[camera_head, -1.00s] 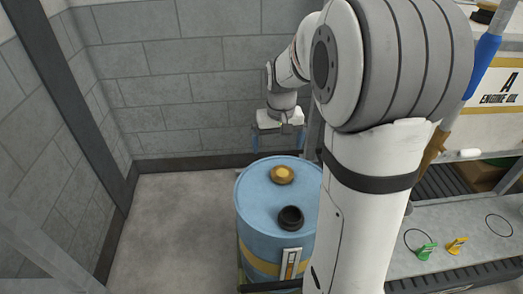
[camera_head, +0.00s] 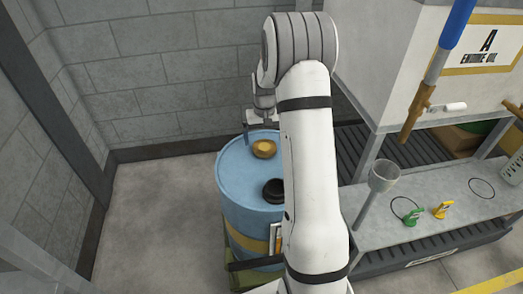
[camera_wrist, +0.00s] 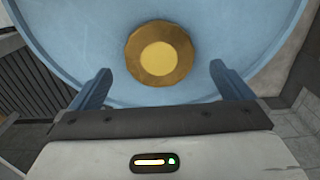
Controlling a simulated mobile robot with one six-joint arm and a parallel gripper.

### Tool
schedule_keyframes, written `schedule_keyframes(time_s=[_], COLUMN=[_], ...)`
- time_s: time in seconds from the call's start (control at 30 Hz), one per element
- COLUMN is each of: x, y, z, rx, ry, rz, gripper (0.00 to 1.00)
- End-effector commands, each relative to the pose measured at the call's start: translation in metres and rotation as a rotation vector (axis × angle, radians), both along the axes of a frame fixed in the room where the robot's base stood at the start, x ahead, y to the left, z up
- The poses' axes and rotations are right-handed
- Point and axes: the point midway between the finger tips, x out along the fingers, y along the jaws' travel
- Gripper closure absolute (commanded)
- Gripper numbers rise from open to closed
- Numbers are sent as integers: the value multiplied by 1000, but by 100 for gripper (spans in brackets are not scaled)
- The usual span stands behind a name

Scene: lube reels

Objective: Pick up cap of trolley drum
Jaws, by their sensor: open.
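The blue trolley drum (camera_head: 236,180) stands upright left of my arm. On its top are a gold-yellow cap (camera_head: 264,149) toward the back and a black cap (camera_head: 273,190) nearer the front, partly behind my arm. In the wrist view the gold cap (camera_wrist: 160,54) lies on the blue drum top (camera_wrist: 75,40), ahead of and between my fingers. My gripper (camera_wrist: 162,78) is open and empty, its two blue fingers spread wider than the cap and apart from it. In the head view my gripper (camera_head: 258,135) is at the drum's back rim, partly hidden by my arm.
A grey block wall (camera_head: 150,80) stands close behind the drum. To the right is a metal bench (camera_head: 450,205) with a funnel (camera_head: 382,175), a green tap (camera_head: 413,216) and a yellow tap (camera_head: 442,209). An engine oil tank (camera_head: 420,50) stands above it. Floor at left is clear.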

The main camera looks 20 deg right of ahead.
Motion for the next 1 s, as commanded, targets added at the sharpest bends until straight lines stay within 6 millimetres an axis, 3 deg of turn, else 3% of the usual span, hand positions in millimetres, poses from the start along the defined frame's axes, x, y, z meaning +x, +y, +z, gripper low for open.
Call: schedule_keyframes(time_s=[0.03,0.2,0.47,1.0], x=[-3,-3,-2,-2], y=[0,0,0,1], z=[-12,-29,-31,-30], rx=[1,0,0,0], ry=[4,2,0,0], rz=[0,0,0,1], gripper=[0,0,0,43])
